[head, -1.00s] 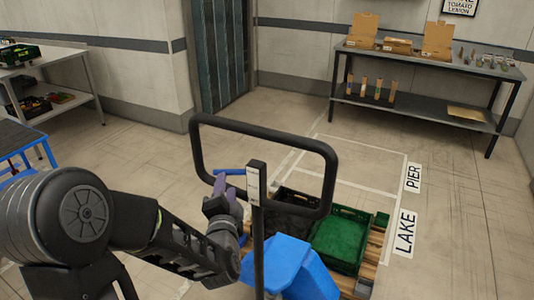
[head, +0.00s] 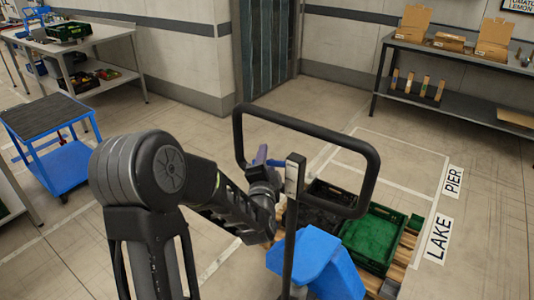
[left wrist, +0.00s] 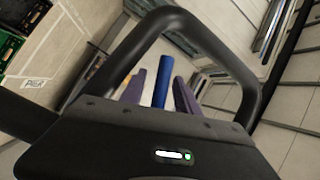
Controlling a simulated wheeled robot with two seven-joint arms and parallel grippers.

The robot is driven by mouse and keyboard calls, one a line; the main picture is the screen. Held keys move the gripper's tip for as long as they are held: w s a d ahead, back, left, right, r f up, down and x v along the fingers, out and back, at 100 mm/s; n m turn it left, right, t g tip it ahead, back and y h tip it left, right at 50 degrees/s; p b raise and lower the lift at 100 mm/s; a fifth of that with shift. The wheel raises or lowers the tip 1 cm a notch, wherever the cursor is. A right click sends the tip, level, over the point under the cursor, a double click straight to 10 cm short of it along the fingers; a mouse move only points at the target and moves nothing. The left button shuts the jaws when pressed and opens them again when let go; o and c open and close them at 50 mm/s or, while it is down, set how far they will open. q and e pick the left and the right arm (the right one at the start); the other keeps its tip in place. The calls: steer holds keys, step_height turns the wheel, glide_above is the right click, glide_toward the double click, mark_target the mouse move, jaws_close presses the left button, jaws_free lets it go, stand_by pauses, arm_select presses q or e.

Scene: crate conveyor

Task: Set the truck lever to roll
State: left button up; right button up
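The truck (head: 318,258) has a blue body, a black loop handle (head: 372,160) and a dark upright post (head: 291,225). A short blue lever (head: 275,163) shows inside the loop, left of the post top. My left gripper (head: 262,156), with purple fingers, is at this lever inside the loop. In the left wrist view the two fingers stand apart, with a blue bar (left wrist: 163,82) between them. A gap shows on its left side; contact on the right is unclear. My right gripper is not in view.
A green crate (head: 372,238) and a dark crate sit on a wooden pallet before the truck. Floor signs read LAKE (head: 439,238) and PIER (head: 453,182). A blue cart (head: 50,140) and a workbench stand left. A shelf table (head: 450,90) stands back right. Open floor lies between.

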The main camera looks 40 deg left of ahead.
arm_select(q)
steer(key=shift+w+a, duration=0.35)
steer(key=shift+w, duration=0.25)
jaws_close()
stand_by(1.1)
